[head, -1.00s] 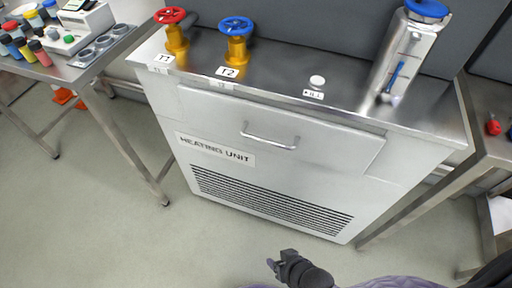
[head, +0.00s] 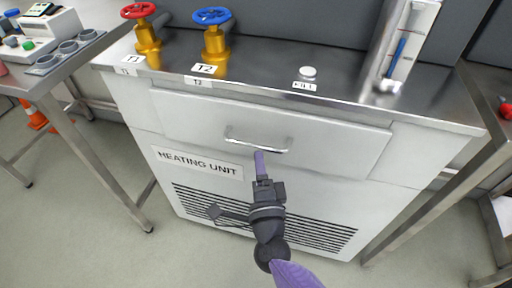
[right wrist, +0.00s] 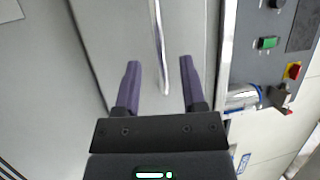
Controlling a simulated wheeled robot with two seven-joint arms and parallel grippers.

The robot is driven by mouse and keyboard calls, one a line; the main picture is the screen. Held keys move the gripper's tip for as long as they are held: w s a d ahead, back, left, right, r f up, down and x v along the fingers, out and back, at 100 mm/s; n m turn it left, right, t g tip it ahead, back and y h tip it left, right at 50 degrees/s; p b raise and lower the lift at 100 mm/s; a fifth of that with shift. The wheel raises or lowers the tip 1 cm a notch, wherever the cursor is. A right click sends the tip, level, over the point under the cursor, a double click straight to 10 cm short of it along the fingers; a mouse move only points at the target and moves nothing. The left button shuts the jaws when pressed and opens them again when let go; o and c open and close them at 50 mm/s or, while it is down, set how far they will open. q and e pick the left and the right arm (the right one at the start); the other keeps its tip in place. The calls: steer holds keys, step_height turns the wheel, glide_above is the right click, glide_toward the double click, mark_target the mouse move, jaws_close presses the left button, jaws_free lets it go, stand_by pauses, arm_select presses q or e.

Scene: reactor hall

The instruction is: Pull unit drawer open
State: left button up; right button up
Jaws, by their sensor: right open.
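The heating unit (head: 135,110) is a light grey metal cabinet with a steel top. Its drawer front (head: 335,140) appears flush with the cabinet face. A silver bar handle (head: 258,147) runs across the drawer front. My right gripper (head: 260,162) points at the drawer from below, its purple fingertips just under the handle. In the right wrist view my right gripper (right wrist: 161,70) is open, and the handle (right wrist: 160,45) runs lengthwise ahead, between the lines of the two fingers. They do not visibly touch it. My left gripper is out of view.
A red valve (head: 146,35) and a blue valve (head: 214,40), a white button (head: 308,72) and a gauge cylinder (head: 405,45) stand on the unit's top. Steel tables flank it: the left (head: 60,75) holds equipment. The floor in front is clear.

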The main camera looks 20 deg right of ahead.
mark_target(256, 146)
steer(key=x, duration=0.5)
steer(key=shift+w+b, duration=0.15)
steer(key=shift+b, duration=0.2)
jaws_close()
steer(key=shift+f, duration=0.1)
stand_by(0.9)
